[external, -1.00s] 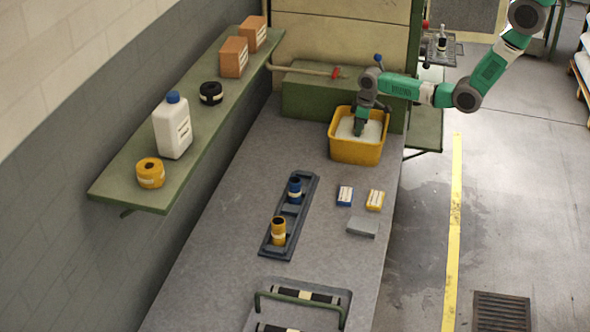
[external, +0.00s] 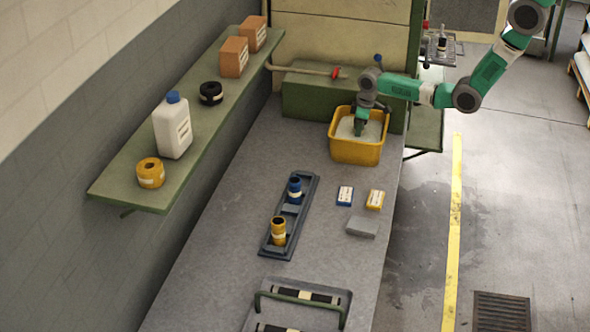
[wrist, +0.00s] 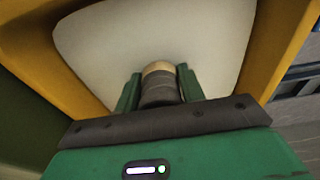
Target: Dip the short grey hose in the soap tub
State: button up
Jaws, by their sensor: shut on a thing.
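The yellow soap tub (external: 356,151) stands at the far end of the bench, with pale soap (external: 346,126) inside. My gripper (external: 360,127) points down into the tub from above. In the wrist view my gripper (wrist: 160,92) has its two green fingers shut on the short grey hose (wrist: 159,92), a dark ribbed piece with a tan band at its far end. The hose is over or in the whitish soap (wrist: 200,40), inside the tub's yellow walls (wrist: 45,45). I cannot tell how deep its lower end is. In the external view the hose is hidden.
A dark rack (external: 291,222) holds a blue hose piece (external: 295,189) and a yellow one (external: 278,230). Small boxes (external: 345,196) and a grey block (external: 362,227) lie beside it. A wall shelf (external: 115,188) holds a jug and rolls.

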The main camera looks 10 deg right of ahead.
notch_tip(320, 180, up, 12)
jog(key=p, duration=1.2)
jog(key=shift+r, duration=0.1)
